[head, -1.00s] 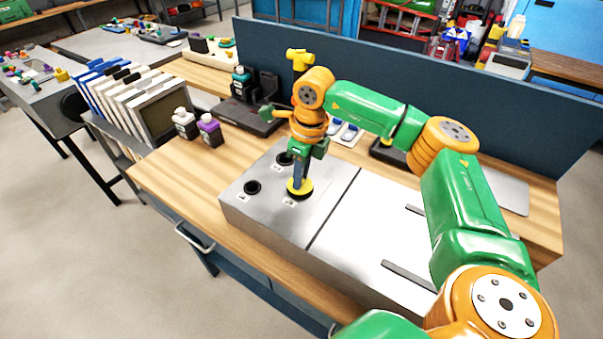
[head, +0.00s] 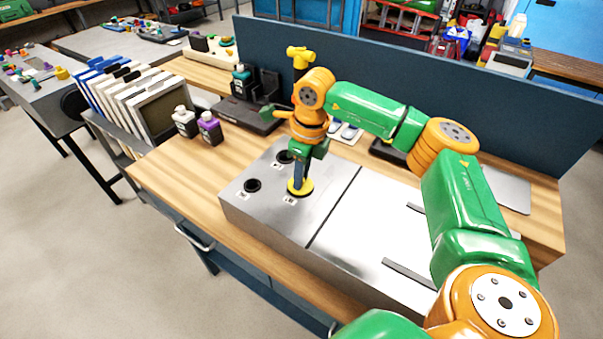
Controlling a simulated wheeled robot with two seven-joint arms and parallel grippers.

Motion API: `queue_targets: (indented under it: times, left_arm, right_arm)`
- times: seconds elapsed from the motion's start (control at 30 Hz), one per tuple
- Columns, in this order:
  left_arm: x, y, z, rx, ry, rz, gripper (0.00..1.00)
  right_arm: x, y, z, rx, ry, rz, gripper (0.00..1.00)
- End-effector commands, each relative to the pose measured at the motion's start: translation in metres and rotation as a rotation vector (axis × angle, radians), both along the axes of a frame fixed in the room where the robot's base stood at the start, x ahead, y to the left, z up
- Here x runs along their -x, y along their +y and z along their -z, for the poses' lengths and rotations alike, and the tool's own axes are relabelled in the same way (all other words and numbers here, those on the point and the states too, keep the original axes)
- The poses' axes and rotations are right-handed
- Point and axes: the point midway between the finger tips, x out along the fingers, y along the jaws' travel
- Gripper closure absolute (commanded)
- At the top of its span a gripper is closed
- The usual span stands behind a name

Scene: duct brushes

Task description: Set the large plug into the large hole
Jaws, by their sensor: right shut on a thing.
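The large plug (head: 306,187) shows as a yellow disc at the front end of my right gripper (head: 301,180). My right gripper points down and is shut on the plug's upper part. The plug is at the right side of the left grey block (head: 268,216), behind a small white label. Whether it sits in a hole or just on the top face cannot be told, as no hole shows under it. Two dark round holes are open to view in the block, one at the front left (head: 252,185) and one farther back (head: 285,157). My left gripper is not in view.
A white-topped panel (head: 365,235) with dark bars adjoins the block on the right. Two small bottles, one white-capped (head: 184,122) and one purple-capped (head: 209,128), stand to the left. A rack of upright panels (head: 130,95) is farther left. A blue partition (head: 450,110) closes the back.

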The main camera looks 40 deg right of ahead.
Motion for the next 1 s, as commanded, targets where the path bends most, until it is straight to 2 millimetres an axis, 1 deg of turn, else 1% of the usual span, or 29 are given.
queue_targets:
  times: [0.2, 0.23, 0.27, 0.53, 0.63, 1.0]
  left_arm:
    - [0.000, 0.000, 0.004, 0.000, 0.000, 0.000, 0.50]
    - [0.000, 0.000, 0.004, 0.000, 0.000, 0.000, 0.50]
    - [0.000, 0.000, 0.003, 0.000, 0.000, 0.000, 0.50]
    - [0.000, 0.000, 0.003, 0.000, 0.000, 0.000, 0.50]
    - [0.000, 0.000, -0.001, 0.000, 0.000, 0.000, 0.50]
    - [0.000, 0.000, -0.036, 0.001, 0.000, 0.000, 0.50]
  right_arm:
    - [0.000, 0.000, 0.005, 0.000, 0.000, 0.000, 1.00]
    - [0.000, 0.000, 0.005, 0.000, 0.000, 0.000, 0.72]
    - [0.000, 0.000, 0.004, 0.000, 0.000, 0.000, 0.65]
    - [0.000, 0.000, 0.004, 0.000, 0.000, 0.000, 0.65]
    - [0.000, 0.000, 0.000, 0.000, 0.000, 0.000, 0.65]
    - [0.004, -0.002, -0.042, 0.000, 0.000, 0.000, 0.65]
